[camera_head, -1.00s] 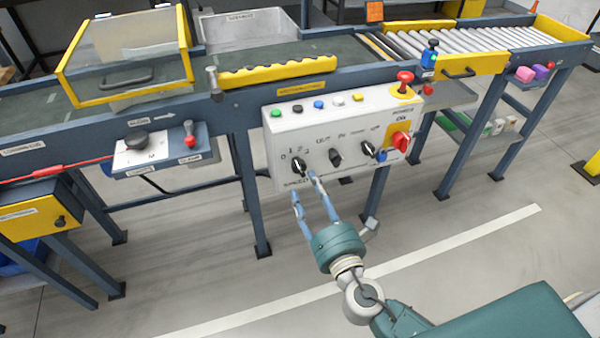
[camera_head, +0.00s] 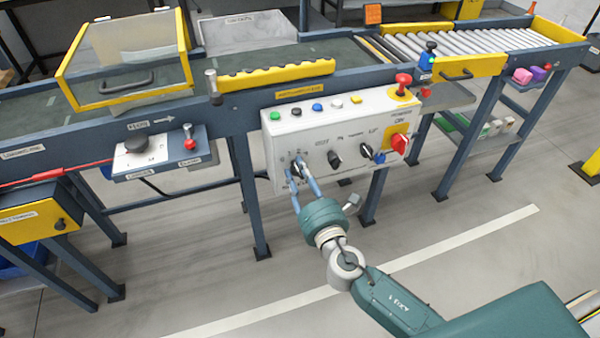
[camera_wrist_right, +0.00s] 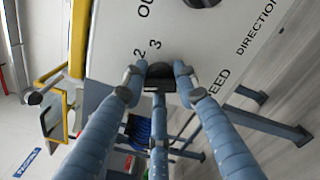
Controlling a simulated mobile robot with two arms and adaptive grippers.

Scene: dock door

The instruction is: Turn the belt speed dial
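The belt speed dial (camera_head: 295,169) is a black knob at the lower left of the white control panel (camera_head: 269,148), above the SPEED label. In the right wrist view the dial (camera_wrist_right: 160,72) sits between my fingertips, with printed numbers 2 and 3 beside it. My right gripper (camera_head: 299,172) reaches up to the panel with its fingers around the dial. It also shows in the right wrist view (camera_wrist_right: 160,82); its fingers are apart, and I cannot tell whether they touch the knob. The dial's pointer is partly hidden by the fingers. My left gripper is not in view.
Coloured buttons line the top. The floor before the conveyor is clear.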

